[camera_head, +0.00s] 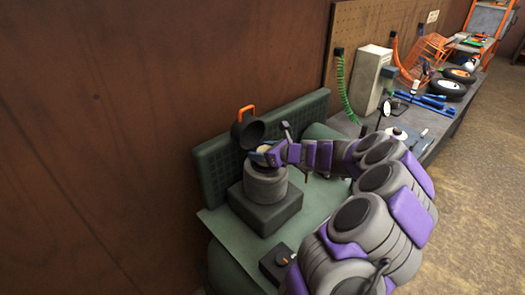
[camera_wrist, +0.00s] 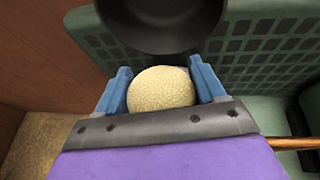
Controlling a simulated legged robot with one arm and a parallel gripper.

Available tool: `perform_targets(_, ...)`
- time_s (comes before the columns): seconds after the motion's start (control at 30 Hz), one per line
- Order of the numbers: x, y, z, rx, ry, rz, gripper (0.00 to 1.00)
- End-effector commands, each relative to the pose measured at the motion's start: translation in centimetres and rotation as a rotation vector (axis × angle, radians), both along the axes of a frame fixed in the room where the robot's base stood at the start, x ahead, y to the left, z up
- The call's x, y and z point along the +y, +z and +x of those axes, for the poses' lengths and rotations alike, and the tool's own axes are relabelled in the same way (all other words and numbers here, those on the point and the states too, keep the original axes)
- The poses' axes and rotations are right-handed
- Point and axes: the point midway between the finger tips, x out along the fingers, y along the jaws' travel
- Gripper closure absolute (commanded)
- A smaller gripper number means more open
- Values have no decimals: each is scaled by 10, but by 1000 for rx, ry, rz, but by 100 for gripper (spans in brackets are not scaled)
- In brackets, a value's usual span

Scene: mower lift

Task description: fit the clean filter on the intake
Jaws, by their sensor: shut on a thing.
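My gripper (camera_wrist: 162,90) is shut on a round, cream-coloured, mesh-textured filter (camera_wrist: 162,88), with a blue finger on each side of it. In the head view my gripper (camera_head: 264,155) is at the top of the grey cylindrical intake (camera_head: 265,186), which stands on a dark square block (camera_head: 266,211). The filter's underside is hidden, so I cannot tell whether it touches the intake. A dark round cover (camera_head: 250,132) with an orange handle (camera_head: 245,113) stands tilted up behind the intake. It also shows at the top of the wrist view (camera_wrist: 162,22).
A green slotted panel (camera_head: 215,165) stands behind the intake on a green deck (camera_head: 307,196). A small black box with an orange-marked knob (camera_head: 278,262) is at the front. A workbench with a coiled green hose (camera_head: 343,95), wheels (camera_head: 449,89) and tools lies at the right.

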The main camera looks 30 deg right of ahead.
Motion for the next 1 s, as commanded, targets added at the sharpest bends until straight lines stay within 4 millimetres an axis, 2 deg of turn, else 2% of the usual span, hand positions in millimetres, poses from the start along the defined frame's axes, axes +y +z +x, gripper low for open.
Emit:
perform_targets(0.2,0,-4,0,0,0,0,60)
perform_targets(0.23,0,-4,0,0,0,0,29)
perform_targets(0.33,0,-4,0,0,0,0,20)
perform_targets(0.63,-1,-2,-3,0,-1,1,20)
perform_targets(1.0,-8,10,-26,-1,-2,0,20)
